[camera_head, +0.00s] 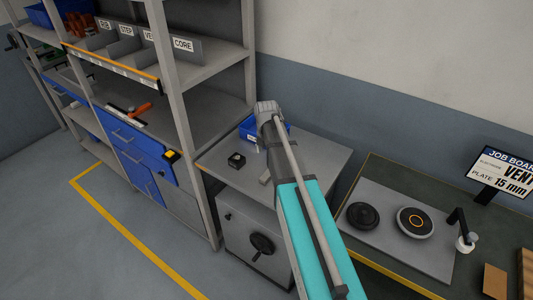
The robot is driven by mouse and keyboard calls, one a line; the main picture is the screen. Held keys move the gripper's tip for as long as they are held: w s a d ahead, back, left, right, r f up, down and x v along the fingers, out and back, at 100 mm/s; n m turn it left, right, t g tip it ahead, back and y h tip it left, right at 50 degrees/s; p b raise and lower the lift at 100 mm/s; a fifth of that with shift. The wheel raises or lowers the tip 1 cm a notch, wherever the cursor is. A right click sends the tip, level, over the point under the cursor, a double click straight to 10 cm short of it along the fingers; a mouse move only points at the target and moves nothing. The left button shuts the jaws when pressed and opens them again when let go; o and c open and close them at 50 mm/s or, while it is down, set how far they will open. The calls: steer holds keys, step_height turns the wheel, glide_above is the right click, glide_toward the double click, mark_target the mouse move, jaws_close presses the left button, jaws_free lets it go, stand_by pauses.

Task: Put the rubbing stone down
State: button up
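I cannot make out a rubbing stone for certain. A small pale grey bar (265,178) shows at the left edge of my arm, over the grey cabinet top (322,152); I cannot tell whether it is the stone. My teal and grey arm reaches up from the bottom and covers part of the cabinet. No gripper fingers show, so whether anything is held cannot be seen.
A small black block (236,160) and a blue bin (249,128), partly behind my arm, are on the cabinet. Right, a dark bench (383,177) bears a grey plate (372,238) with two black discs and a sign (503,172). Shelving (205,71) stands left. Floor (75,255) lower left is clear.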

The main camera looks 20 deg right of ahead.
steer(key=shift+s+a, duration=0.1)
stand_by(0.6)
steer(key=s+a+m, duration=0.4)
steer(key=s+m, duration=0.5)
steer(key=m, duration=0.3)
steer(key=s+a+m, duration=0.5)
steer(key=s+m, duration=0.4)
steer(key=m, duration=0.4)
steer(key=shift+a, duration=0.2)
